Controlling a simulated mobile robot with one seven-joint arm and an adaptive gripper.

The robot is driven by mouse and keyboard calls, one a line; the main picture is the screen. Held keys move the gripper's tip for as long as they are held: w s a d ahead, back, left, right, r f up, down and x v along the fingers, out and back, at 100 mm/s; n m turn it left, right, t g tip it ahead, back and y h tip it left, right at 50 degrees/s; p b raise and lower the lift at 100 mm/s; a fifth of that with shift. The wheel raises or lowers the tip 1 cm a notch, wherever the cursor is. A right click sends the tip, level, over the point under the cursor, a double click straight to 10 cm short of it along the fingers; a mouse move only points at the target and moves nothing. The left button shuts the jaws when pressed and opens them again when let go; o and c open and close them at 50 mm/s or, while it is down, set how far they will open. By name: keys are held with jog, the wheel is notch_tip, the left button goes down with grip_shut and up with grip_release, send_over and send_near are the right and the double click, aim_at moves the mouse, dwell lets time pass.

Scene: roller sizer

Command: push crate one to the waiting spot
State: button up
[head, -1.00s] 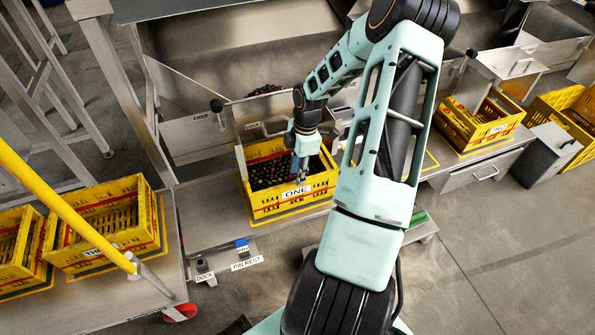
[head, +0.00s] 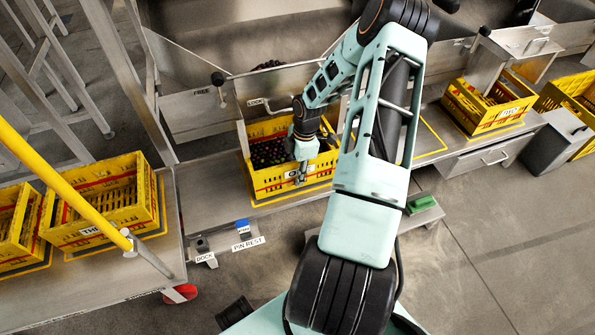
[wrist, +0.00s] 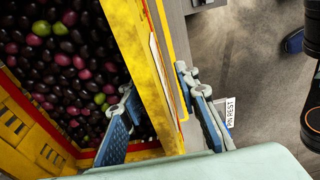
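Crate one (head: 265,185) is a yellow crate with red stripes, full of dark olives with a few green ones. It sits on the steel bench in front of a chute, its front label partly covered by my gripper (head: 301,174). In the wrist view my gripper (wrist: 155,82) is open and points down over the crate's wall (wrist: 142,60). One blue finger is on the olive side and the other outside, with the wall between them; gaps show, and contact is unclear. A yellow outline (head: 436,137) lies on the bench right of the crate, partly hidden by my arm; I cannot tell whether it marks the waiting spot.
Crate two (head: 480,115) stands farther right. Crate three (head: 80,215) and another yellow crate are on the left table (head: 110,275). A yellow pole (head: 60,180) crosses the left. A pin rest (head: 243,232) and dock (head: 203,250) sit below the bench's front edge.

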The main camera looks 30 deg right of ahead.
grip_shut()
jog(key=shift+d, duration=0.2)
dwell(0.6)
